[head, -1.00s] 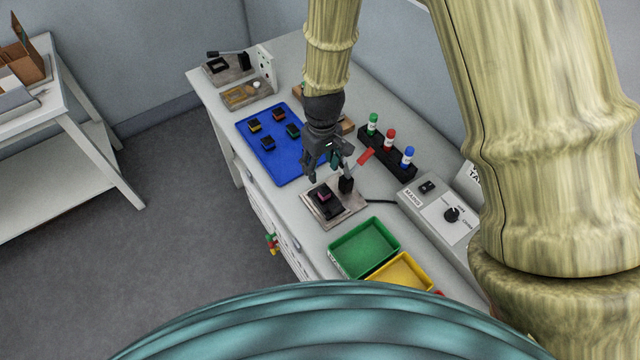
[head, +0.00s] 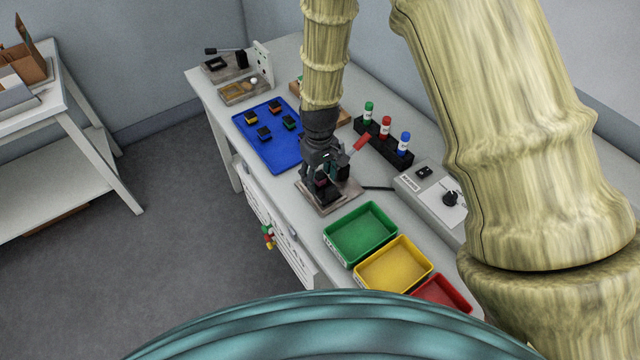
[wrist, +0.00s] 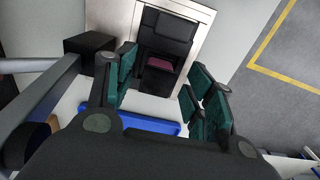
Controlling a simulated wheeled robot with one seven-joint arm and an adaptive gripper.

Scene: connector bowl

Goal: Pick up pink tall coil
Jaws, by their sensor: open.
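The pink coil (wrist: 159,63) sits in a black holder on a metal-edged base plate (wrist: 190,20). In the wrist view it lies ahead of and between the spread green-padded fingers of my gripper (wrist: 160,85). In the head view my gripper (head: 322,182) is low over the base plate (head: 345,192) and hides most of the coil. The gripper is open and does not appear closed on anything. Whether a finger touches the coil cannot be told.
A red-handled lever (head: 355,145) stands right beside the gripper. A blue tray (head: 270,150) with several small coils lies behind. Green (head: 360,232), yellow (head: 395,262) and red (head: 440,292) bins stand in front. A bottle rack (head: 383,145) and control box (head: 430,185) are right.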

